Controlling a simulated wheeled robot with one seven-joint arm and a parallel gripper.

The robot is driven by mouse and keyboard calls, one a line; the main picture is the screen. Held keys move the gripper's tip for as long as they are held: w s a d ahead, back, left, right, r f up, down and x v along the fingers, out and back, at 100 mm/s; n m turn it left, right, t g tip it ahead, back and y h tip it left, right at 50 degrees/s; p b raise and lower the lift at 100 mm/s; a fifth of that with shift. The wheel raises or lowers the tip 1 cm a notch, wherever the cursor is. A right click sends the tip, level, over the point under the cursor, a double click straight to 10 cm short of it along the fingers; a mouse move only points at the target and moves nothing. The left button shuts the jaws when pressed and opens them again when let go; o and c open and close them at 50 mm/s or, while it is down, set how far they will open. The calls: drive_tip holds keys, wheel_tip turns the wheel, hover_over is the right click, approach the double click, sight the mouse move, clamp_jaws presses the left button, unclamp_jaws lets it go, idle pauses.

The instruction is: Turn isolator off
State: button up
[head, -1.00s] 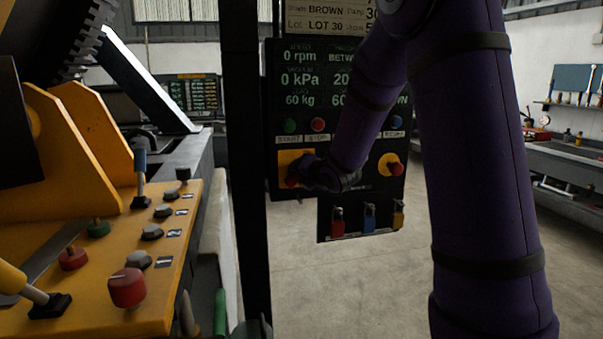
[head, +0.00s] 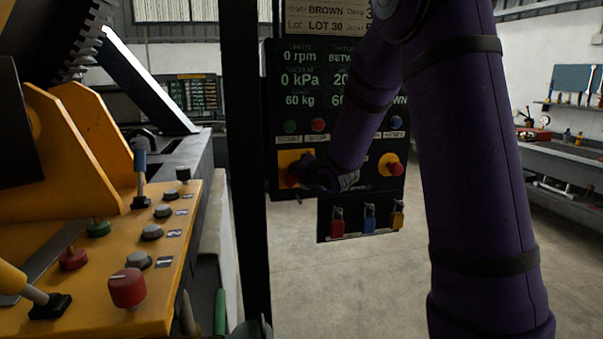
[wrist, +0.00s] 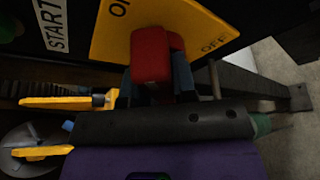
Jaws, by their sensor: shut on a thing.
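The isolator is a red rotary handle (wrist: 151,56) on a yellow plate (wrist: 110,35) marked OFF in the wrist view. In the head view the yellow plate (head: 288,158) sits low on the left of the dark control panel, with part of the red handle (head: 291,180) showing. My gripper (wrist: 158,85) is shut on the red handle, its dark fingers on either side of it. In the head view my gripper (head: 312,174) covers part of the plate and handle. Part of the plate's lettering is cut off in the wrist view.
Green (head: 290,126) and red (head: 318,125) buttons sit just above the isolator. A red and yellow emergency stop (head: 392,165) is to the right. Red (head: 337,226), blue (head: 369,220) and yellow (head: 397,217) padlocks hang below. A yellow console (head: 110,265) stands at the left.

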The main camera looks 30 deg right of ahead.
drive_tip(key=m, duration=0.1)
drive_tip(key=m+t+y, duration=0.1)
drive_tip(key=m, duration=0.1)
drive_tip(key=shift+d+f, duration=0.1)
drive_tip(key=shift+f, duration=0.15)
drive_tip(key=m+t, duration=0.1)
drive_tip(key=m, duration=0.1)
drive_tip(key=m+t, duration=0.1)
drive_tip(key=m, duration=0.1)
drive_tip(key=shift+f+y, duration=0.1)
drive_tip(key=shift+y, duration=0.2)
drive_tip(key=m+t, duration=0.1)
drive_tip(key=m, duration=0.3)
drive_tip(key=shift+f+m+t, duration=0.1)
drive_tip(key=shift+m+t, duration=0.3)
drive_tip(key=shift+m+t+h, duration=0.35)
drive_tip(key=shift+m, duration=0.8)
drive_tip(key=shift+m+t+h, duration=0.35)
drive_tip(key=shift+m, duration=1.1)
drive_tip(key=o, duration=0.9)
drive_tip(key=v, duration=1)
drive_tip(key=shift+s, duration=0.4)
